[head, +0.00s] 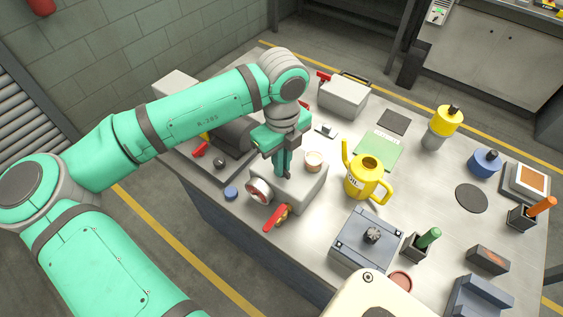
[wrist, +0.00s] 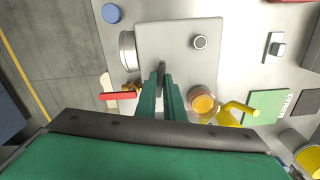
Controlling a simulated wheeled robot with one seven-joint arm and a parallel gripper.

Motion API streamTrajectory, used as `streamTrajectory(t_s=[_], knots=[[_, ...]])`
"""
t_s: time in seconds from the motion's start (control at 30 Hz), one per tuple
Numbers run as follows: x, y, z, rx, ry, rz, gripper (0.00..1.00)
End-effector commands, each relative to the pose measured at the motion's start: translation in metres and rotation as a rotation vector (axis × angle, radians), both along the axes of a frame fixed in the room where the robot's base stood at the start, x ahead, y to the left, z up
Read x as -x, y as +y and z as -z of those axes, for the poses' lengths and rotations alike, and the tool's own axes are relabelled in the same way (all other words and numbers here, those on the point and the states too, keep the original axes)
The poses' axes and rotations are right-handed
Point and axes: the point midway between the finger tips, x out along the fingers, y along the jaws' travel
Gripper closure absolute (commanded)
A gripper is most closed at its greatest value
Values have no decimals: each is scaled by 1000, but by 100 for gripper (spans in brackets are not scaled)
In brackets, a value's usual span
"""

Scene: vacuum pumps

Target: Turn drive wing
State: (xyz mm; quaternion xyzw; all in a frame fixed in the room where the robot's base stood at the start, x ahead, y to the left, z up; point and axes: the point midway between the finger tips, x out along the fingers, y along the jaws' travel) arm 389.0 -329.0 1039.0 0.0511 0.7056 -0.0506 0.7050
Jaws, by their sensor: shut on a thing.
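A light grey pump housing (head: 297,190) stands near the front edge of the table, with a round gauge (head: 258,190) on its side. It also shows in the wrist view (wrist: 180,35). My gripper (head: 284,172) points straight down over the top of the housing. In the wrist view its green fingers (wrist: 161,85) are closed around a small dark upright piece, which I take to be the drive wing (wrist: 161,67). Most of the wing is hidden between the fingers, so I cannot tell its angle well.
An amber-topped round cup (head: 313,160) is close to my gripper. A red-handled valve (head: 275,216) sits at the housing's front. A yellow oil can (head: 368,180) stands to the right. A blue cap (head: 231,193) lies left of the gauge. A green mat (head: 378,150) lies behind the can.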

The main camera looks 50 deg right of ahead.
Motion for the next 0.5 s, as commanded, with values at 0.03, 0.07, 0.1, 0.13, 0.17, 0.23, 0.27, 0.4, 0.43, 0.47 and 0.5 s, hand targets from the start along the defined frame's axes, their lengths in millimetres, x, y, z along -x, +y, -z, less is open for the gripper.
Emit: streamTrajectory(t_s=[0.03,0.07,0.1,0.13,0.17,0.23,0.27,0.4,0.43,0.47,0.5], knots=[[0,-1,0,2,1,-43,100],[0,-1,0,3,1,-72,100],[0,-1,0,3,1,-110,100],[-1,-1,0,2,0,-126,89],[-1,0,0,2,-1,-122,82],[-1,0,0,1,-1,-121,71],[-2,0,0,1,-1,-121,71],[-1,0,0,1,-1,-119,71],[-1,0,0,1,-1,-119,71],[-1,0,0,1,-1,-119,71],[-2,1,0,1,-1,-119,71]])
